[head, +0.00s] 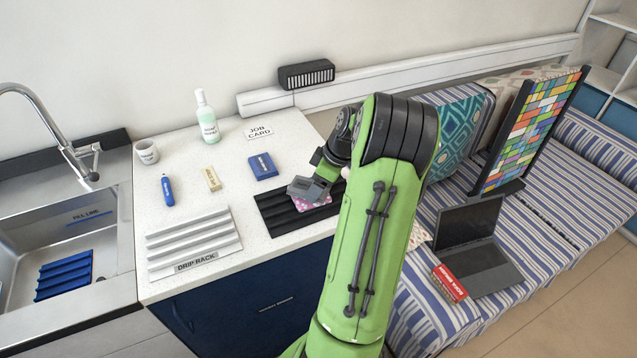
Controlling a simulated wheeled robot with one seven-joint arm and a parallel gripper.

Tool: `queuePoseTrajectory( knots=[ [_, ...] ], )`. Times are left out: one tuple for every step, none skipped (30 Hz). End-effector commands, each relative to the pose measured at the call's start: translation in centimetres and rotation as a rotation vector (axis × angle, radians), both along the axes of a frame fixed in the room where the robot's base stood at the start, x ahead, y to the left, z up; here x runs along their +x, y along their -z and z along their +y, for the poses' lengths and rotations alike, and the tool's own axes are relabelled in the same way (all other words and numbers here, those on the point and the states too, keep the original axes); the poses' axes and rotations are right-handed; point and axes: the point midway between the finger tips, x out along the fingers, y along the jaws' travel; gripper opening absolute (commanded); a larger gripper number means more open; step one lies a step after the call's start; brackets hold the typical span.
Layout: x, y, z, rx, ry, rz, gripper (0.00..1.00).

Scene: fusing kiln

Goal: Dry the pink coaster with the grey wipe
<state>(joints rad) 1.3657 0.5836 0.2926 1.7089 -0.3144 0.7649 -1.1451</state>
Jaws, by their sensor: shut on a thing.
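The pink coaster (314,204) lies on the black ridged mat (276,216) at the counter's right end. Only part of it shows, with a light speckled pattern. The grey wipe (304,189) covers much of it, and my gripper (318,180) is shut on the wipe from above. The wipe looks to be at or just over the coaster; contact cannot be told. My fingertips are mostly hidden by the wipe and my own arm, which also covers the mat's right part.
A white drip rack (190,243) stands at the counter's front left. A blue block (263,166), a beige block (212,179), a blue pen-like item (167,190), a mug (147,152) and a bottle (207,118) stand around. A sink (65,240) is left. Clear counter lies between these.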

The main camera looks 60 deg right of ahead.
Motion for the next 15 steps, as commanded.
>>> queuePoseTrajectory(
  knots=[
    [0.01, 0.1, 0.01, 0.0, 0.0, 0.0, 0.43],
    [0.01, 0.14, 0.01, 0.0, 0.0, 0.0, 0.43],
    [0.0, 0.17, 0.01, 0.0, 0.0, 0.0, 0.43],
    [0.01, 0.2, 0.01, 0.0, 0.0, 0.0, 0.43],
    [0.01, 0.23, 0.01, 0.0, 0.0, 0.0, 0.43],
    [0.0, 0.28, 0.01, 0.0, 0.0, 0.0, 0.43],
    [0.01, 0.31, 0.01, 0.0, 0.0, 0.0, 0.43],
    [0.0, 0.33, 0.01, 0.0, 0.0, 0.0, 0.43],
    [0.01, 0.37, 0.01, 0.0, 0.0, 0.0, 0.43],
    [0.0, 0.41, 0.01, 0.0, 0.0, 0.0, 0.43],
    [0.01, 0.44, 0.01, 0.0, 0.0, 0.0, 0.43],
    [0.01, 0.47, 0.01, 0.0, 0.0, 0.0, 0.43],
    [0.01, 0.5, 0.01, 0.0, 0.0, 0.0, 0.43],
    [0.01, 0.53, 0.01, 0.0, 0.0, 0.0, 0.43],
    [0.01, 0.58, 0.01, 0.0, 0.0, 0.0, 0.43]
  ],
)
